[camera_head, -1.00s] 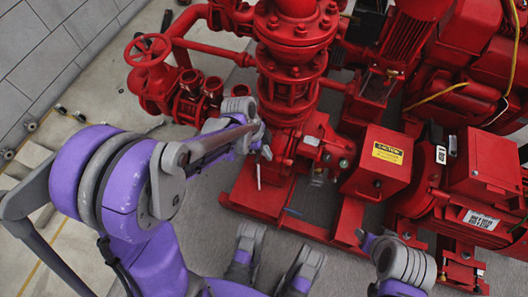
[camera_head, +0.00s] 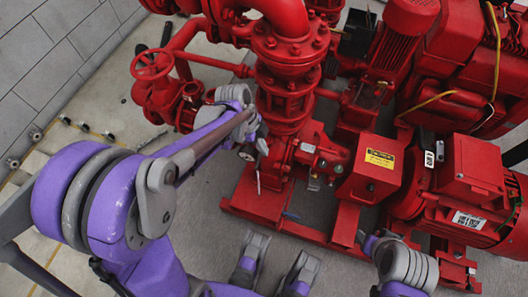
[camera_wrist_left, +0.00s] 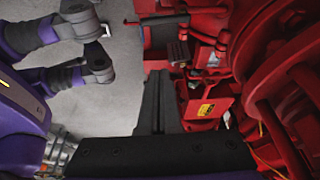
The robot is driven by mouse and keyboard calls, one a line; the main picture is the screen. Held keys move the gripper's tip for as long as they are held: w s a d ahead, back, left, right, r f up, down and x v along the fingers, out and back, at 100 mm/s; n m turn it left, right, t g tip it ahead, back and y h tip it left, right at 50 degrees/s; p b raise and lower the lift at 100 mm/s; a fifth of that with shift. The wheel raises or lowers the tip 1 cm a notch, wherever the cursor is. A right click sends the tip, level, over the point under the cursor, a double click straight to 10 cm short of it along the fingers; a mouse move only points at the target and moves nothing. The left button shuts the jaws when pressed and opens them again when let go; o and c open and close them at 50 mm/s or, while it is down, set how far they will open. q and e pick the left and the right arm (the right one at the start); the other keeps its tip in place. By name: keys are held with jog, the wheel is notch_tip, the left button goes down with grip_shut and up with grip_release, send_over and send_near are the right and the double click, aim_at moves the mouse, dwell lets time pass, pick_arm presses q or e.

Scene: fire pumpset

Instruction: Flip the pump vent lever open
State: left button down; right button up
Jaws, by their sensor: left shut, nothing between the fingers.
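The red pump (camera_head: 280,150) stands at the centre of the head view. I cannot tell which one is the vent lever. My left gripper (camera_head: 251,146) is just left of the pump body, above the pale lever, and partly hidden by its own wrist. In the left wrist view its dark fingers (camera_wrist_left: 154,100) are together, with nothing visible between them. Contact with the pump cannot be made out. My right gripper is not seen.
A red valve with a handwheel (camera_head: 151,64) and pipes stand left of the pump. A red box with a yellow label (camera_head: 374,168) and the red motor (camera_head: 470,185) lie to the right. The red base frame (camera_head: 285,231) edges the floor, and grey floor lies left and front.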

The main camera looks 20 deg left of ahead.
aim_at(259, 162)
pick_arm(q)
jog(key=b+x, duration=0.3)
jog(key=x, duration=0.7)
jog(key=a, duration=0.4)
jog(key=shift+s+r+b, duration=0.1)
jog(key=shift+s+b, duration=0.15)
jog(key=shift+b, duration=0.05)
jog(key=shift+a, duration=0.6)
jog(key=shift+d, duration=0.1)
